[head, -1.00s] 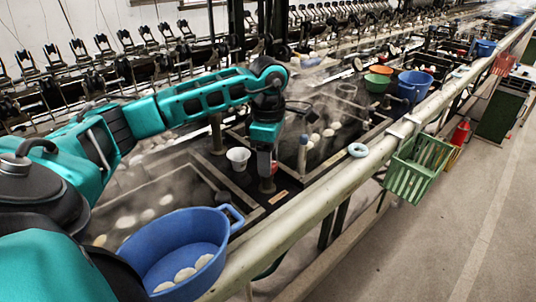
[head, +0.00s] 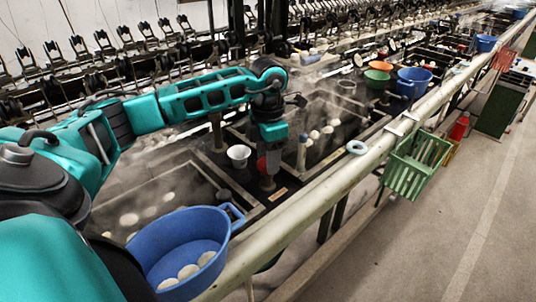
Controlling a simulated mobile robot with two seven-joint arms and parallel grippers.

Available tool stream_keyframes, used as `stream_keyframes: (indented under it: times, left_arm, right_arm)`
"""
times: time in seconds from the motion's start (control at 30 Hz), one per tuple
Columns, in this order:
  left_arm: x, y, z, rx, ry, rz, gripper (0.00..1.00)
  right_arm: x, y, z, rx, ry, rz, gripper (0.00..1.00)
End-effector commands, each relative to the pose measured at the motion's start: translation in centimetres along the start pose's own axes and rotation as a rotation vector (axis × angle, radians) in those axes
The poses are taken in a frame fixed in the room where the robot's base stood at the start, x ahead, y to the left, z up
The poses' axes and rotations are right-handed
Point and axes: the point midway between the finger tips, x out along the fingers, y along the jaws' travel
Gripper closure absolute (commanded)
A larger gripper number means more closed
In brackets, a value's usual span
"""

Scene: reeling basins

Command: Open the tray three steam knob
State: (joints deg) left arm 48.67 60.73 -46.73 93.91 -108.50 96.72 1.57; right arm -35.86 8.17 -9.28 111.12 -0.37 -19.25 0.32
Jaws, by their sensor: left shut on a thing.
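My left arm reaches in from the left over the basins. Its left gripper (head: 267,176) points down at the strip between two basins and is shut on a small red knob (head: 261,166). The red face of the knob shows at the left side of the fingers; the rest is hidden by them. Steam hangs over the basin trays nearby, including the tray right of the gripper (head: 352,131). My right gripper is not in view.
A white cup (head: 238,156) stands just left of my left gripper. A blue basin with cocoons (head: 182,238) is at the front left. A long pale pipe (head: 330,189) runs along the front, with a green basket (head: 417,163) hanging from it.

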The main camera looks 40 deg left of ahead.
Motion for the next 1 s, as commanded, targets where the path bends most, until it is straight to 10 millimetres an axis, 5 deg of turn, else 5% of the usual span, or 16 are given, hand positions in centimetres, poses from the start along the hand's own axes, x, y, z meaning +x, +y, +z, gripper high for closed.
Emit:
stream_keyframes:
  times: [0.5, 0.53, 0.8, 1.0]
  left_arm:
    - [-0.09, 0.09, 0.0, -0.023, -0.001, 0.002, 0.83]
    - [-0.09, 0.09, 0.0, -0.023, -0.001, 0.002, 0.52]
    - [-0.05, 0.05, 0.0, -0.022, 0.0, 0.001, 0.27]
    - [-0.04, 0.03, 0.0, -0.022, 0.0, 0.001, 0.27]
  right_arm:
    - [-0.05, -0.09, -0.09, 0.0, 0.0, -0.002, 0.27]
    - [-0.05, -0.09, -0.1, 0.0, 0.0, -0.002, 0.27]
    - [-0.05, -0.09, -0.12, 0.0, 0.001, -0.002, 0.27]
    - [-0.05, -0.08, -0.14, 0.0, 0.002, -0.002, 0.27]
